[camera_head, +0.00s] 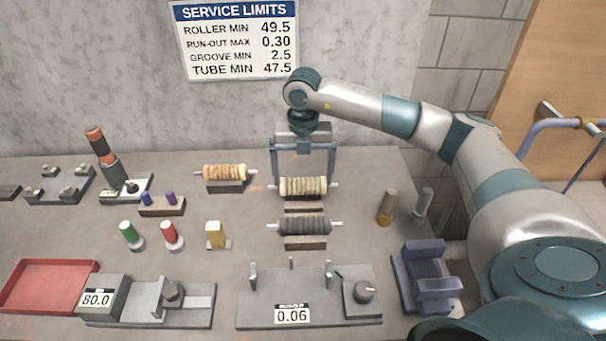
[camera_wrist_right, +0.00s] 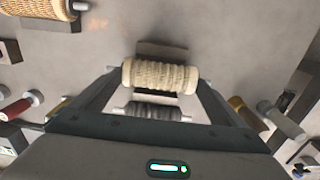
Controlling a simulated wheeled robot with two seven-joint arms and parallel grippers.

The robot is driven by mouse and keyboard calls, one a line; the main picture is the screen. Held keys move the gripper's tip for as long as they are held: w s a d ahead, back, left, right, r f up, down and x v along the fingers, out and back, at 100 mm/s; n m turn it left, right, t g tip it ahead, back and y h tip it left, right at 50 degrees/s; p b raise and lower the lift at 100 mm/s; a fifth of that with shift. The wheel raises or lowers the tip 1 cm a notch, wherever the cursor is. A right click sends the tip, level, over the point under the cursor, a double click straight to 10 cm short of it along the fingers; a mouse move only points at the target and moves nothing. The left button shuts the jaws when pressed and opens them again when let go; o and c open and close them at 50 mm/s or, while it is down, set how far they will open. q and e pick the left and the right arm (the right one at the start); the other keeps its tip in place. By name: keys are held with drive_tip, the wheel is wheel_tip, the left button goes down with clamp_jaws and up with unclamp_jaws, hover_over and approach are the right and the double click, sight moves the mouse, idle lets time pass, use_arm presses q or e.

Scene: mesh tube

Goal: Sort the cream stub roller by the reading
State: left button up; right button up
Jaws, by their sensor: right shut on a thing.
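The cream stub roller (camera_head: 303,187), ribbed with pale end pins, is held by my right gripper (camera_head: 303,180), whose two fingers are shut on its ends. It also shows between the fingers in the right wrist view (camera_wrist_right: 160,76). It is at or just above a small brown block (camera_head: 304,206); contact is unclear. The run-out gauge (camera_head: 310,296) reads 0.06 and has empty posts. The other gauge (camera_head: 150,302) reads 80.0. A wall sign (camera_head: 235,40) lists roller min 49.5, run-out max 0.30, groove min 2.5 and tube min 47.5. My left gripper is out of view.
A dark grey roller (camera_head: 304,226) rests on a block in front, and a tan roller (camera_head: 225,172) on a block at left. A red tray (camera_head: 48,286) is at front left. A blue-grey cradle (camera_head: 425,278) stands at front right. Several coloured pegs stand on the table.

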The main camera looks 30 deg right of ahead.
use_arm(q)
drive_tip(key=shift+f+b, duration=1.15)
use_arm(e)
drive_tip(key=shift+f, duration=1.35)
idle(0.6)
drive_tip(key=o, duration=1)
drive_tip(key=shift+r+b, duration=0.3)
drive_tip(key=shift+r, duration=0.55)
wheel_tip(320, 180, up, 3)
drive_tip(key=shift+w+f+b, duration=0.1)
drive_tip(key=shift+f+b, duration=0.1)
drive_tip(key=shift+b, duration=0.2)
wheel_tip(320, 180, up, 7)
drive_tip(key=shift+f+b, duration=0.2)
drive_tip(key=shift+b, duration=0.6)
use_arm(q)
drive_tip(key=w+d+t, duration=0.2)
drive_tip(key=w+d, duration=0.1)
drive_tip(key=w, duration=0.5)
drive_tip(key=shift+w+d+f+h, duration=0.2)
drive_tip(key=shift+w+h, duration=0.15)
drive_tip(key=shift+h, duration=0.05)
use_arm(e)
wheel_tip(320, 180, up, 7)
drive_tip(key=shift+f, duration=0.2)
